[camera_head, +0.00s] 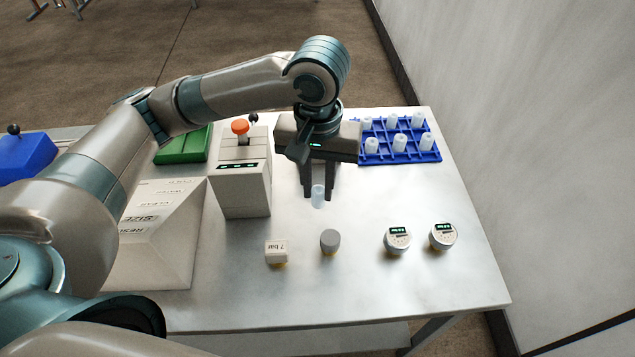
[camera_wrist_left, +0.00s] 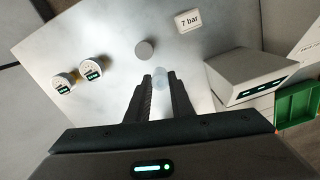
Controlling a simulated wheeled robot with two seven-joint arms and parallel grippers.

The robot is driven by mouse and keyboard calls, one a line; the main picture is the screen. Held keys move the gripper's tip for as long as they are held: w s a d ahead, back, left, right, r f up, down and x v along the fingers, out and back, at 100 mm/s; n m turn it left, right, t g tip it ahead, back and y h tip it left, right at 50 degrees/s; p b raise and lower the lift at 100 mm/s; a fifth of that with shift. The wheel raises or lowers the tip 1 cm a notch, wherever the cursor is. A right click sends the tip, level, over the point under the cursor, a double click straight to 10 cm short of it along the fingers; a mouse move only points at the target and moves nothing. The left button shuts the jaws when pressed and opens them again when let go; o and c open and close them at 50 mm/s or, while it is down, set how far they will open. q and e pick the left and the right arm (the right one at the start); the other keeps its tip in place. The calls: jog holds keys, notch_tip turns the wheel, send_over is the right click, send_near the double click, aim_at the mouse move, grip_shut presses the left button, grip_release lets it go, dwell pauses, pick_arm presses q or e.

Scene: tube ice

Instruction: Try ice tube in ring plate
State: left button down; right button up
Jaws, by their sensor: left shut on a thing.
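My left gripper (camera_head: 318,193) hangs fingers down over the middle of the table. It is shut on a pale, translucent ice tube (camera_head: 318,198), held upright between the fingertips. In the left wrist view the ice tube (camera_wrist_left: 161,80) shows at the tips of the left gripper (camera_wrist_left: 160,82). The tube appears to be above the table, behind the grey round knob. I cannot pick out a ring plate for certain in either view. My right gripper is not in view.
A grey machine with an orange knob (camera_head: 242,182) stands left of the gripper. A blue rack (camera_head: 398,158) with several white tubes is at the back right. A "7 bar" block (camera_head: 276,250), grey knob (camera_head: 330,240) and two gauges (camera_head: 397,240) (camera_head: 443,236) stand in front. A sloped labelled box (camera_head: 150,245) is left.

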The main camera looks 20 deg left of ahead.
pick_arm(q)
jog(key=shift+w+r+p, duration=0.3)
jog(key=shift+w+p, duration=0.15)
jog(key=shift+w, duration=0.05)
jog(key=w+a+r+p, duration=0.1)
jog(key=w+a+p, duration=0.4)
jog(key=w+p, duration=0.3)
jog(key=w+a+r+p, duration=0.2)
jog(key=w+a+p, duration=0.2)
jog(key=w, duration=1.1)
jog(key=p, duration=0.3)
jog(key=shift+a+r+p, duration=0.3)
jog(key=shift+a+p, duration=0.05)
jog(key=shift+a, duration=0.05)
jog(key=shift+f, duration=0.15)
notch_tip(320, 180, down, 6)
jog(key=b, duration=0.4)
jog(key=shift+b, duration=0.35)
